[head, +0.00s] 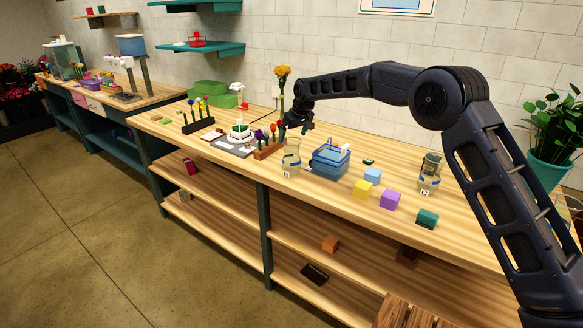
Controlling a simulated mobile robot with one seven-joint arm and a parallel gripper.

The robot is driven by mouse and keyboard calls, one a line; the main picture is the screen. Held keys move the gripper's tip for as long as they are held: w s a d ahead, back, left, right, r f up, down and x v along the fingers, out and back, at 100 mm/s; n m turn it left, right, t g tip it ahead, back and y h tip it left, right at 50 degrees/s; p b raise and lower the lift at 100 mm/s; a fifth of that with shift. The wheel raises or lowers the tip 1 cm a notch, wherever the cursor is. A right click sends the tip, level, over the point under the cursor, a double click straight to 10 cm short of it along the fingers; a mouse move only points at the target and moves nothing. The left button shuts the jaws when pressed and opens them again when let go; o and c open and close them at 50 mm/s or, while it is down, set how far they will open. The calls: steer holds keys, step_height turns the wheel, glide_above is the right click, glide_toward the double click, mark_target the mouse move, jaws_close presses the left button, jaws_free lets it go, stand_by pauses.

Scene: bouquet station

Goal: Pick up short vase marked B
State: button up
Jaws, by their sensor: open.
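A clear glass vase (292,158) stands upright near the table's front edge, left of the blue basket. Its small white label is too small to read for sure. Another clear vase (429,176) stands farther right, with a label that looks like C and something dark at its mouth. My gripper (300,127) is open, pointing down above and behind the left vase. No contact between them can be made out, and the fingers are small and dark. An orange flower (282,72) rises just left of my gripper; its base is hidden.
A blue basket (330,160) stands right of the left vase. Yellow (362,189), purple (390,200), light blue (372,176) and teal (427,218) blocks lie farther right. A brown rack with small flowers (267,150) is close on the left, by a white device (239,128).

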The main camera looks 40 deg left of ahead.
mark_target(292, 158)
steer(key=x, duration=0.6)
steer(key=shift+d+f, duration=0.15)
steer(key=c, duration=1.8)
steer(key=shift+c, duration=0.9)
